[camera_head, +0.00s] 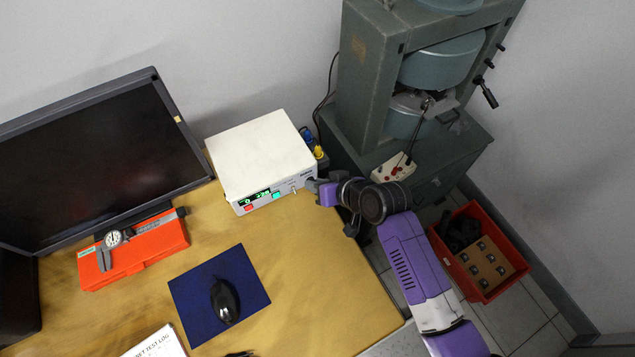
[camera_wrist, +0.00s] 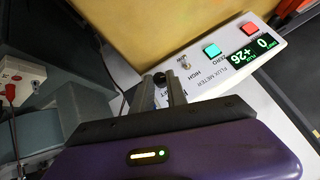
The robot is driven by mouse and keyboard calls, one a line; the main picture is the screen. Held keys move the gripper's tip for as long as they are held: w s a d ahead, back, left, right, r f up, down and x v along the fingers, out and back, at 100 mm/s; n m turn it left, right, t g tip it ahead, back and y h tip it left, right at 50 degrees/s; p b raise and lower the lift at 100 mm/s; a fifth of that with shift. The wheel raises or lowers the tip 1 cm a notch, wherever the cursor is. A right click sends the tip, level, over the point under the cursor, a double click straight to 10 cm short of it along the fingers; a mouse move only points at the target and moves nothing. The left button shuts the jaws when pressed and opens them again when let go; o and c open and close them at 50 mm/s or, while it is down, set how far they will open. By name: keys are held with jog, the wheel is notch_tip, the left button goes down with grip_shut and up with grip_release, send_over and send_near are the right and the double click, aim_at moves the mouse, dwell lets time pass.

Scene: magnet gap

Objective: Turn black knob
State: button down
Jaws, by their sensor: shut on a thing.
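The white flux meter box (camera_head: 262,155) stands on the wooden desk, its front panel facing the desk's front. In the wrist view the front panel (camera_wrist: 222,65) shows a green display, a red button, a teal button and a small toggle switch. The black knob (camera_wrist: 159,79) sits at the panel's end, between my fingers. My gripper (camera_head: 313,186) reaches the panel's right end from the right. In the wrist view my gripper (camera_wrist: 168,88) is shut on the black knob, which is partly hidden by the fingers.
A large grey-green magnet frame (camera_head: 360,80) stands right of the desk, with a small white box (camera_head: 393,168) on its base. A red crate (camera_head: 478,250) is on the floor. A monitor (camera_head: 100,150), orange case (camera_head: 135,250) and mouse (camera_head: 224,300) on a blue mat are leftward.

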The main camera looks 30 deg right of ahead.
jog(key=c, duration=1.3)
grip_release()
jog(key=shift+c, duration=0.2)
jog(key=shift+s, duration=0.1)
jog(key=v, duration=0.7)
jog(key=shift+s+r, duration=0.2)
jog(key=shift+r, duration=0.05)
jog(key=shift+d, duration=0.1)
